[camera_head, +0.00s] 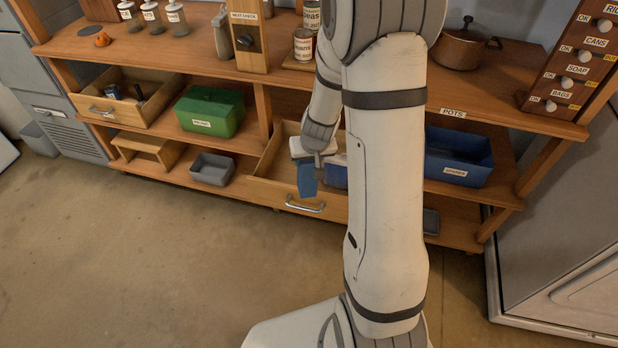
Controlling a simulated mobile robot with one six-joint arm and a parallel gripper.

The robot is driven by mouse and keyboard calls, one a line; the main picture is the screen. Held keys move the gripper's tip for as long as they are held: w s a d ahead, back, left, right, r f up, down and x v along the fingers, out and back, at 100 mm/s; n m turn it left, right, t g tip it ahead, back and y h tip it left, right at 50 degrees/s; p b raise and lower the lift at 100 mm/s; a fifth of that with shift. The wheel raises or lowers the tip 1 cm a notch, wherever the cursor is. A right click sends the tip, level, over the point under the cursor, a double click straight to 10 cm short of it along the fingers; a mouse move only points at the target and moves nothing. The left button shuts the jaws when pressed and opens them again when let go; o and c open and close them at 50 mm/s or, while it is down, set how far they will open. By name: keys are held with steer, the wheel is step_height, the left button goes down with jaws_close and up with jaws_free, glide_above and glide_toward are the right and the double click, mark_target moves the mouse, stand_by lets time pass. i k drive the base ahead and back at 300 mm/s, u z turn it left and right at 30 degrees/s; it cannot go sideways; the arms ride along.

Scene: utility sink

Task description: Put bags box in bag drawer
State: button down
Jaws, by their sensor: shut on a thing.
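My gripper (319,168) points down over an open wooden drawer (270,190) in the lower shelf, left of my forearm. It is shut on a small blue box (307,181), which I take to be the bags box; its label cannot be read. The box appears to be over or within the drawer opening; whether it touches the drawer bottom cannot be told. The drawer, which seems to be the bag drawer, is pulled out, with a metal handle on its front. A blue and white item (336,175) shows beside the gripper, partly hidden by my arm.
A green box (210,111) and another open drawer (125,98) are to the left. A grey bin (212,169) is on the lower shelf. A blue bin (458,157) stands right of my arm. A copper pot (462,48) is on the counter. The front floor is clear.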

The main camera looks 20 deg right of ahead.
mark_target(323, 164)
steer(key=z, duration=0.45)
steer(key=i, duration=1)
steer(key=u, duration=0.45)
